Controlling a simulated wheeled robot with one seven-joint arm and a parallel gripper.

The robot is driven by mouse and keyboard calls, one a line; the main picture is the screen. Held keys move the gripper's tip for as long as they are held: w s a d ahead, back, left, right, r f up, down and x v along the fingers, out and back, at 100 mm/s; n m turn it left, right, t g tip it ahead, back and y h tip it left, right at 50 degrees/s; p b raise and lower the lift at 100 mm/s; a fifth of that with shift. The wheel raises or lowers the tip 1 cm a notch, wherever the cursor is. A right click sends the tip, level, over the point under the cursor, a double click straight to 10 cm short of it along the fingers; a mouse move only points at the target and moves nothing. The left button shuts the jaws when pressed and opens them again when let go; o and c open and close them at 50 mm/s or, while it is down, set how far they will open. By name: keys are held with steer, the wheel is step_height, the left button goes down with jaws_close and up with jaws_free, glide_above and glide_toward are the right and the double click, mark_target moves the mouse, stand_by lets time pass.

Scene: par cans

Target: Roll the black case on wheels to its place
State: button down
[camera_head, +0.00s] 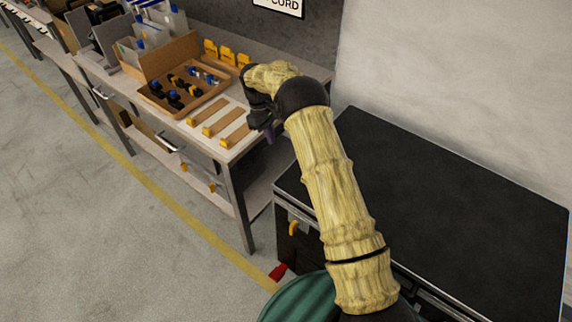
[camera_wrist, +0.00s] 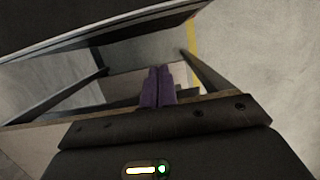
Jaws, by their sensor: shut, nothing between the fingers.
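The black case (camera_head: 450,210) is a large box with a flat black top and metal edges, standing to the right against the pale wall. A yellow handle-like part (camera_head: 293,228) and a red part (camera_head: 278,270) show low at its left end. Its wheels are not clearly seen. My gripper (camera_head: 268,135) is up by the workbench's near corner, left of the case's far left corner and apart from it. In the wrist view my purple fingers (camera_wrist: 157,88) are together and hold nothing. A dark, metal-edged panel, likely the case (camera_wrist: 90,32), crosses the top there.
The workbench (camera_head: 245,160) stands left of the case, with a lower shelf. It bears an open wooden tray (camera_head: 165,105) of connectors, wooden strips and grey bins. A yellow floor line (camera_head: 190,220) runs along its front. The floor left of the line is clear.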

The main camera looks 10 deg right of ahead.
steer(key=s+d+f+p, duration=0.1)
steer(key=s+d+f, duration=0.1)
steer(key=f, duration=0.3)
steer(key=s+d+f+p, duration=0.1)
steer(key=s+d+f, duration=0.1)
steer(key=f, duration=0.2)
steer(key=shift+s+d+f+p, duration=0.3)
steer(key=shift+f, duration=0.05)
steer(key=shift+d, duration=0.1)
stand_by(0.4)
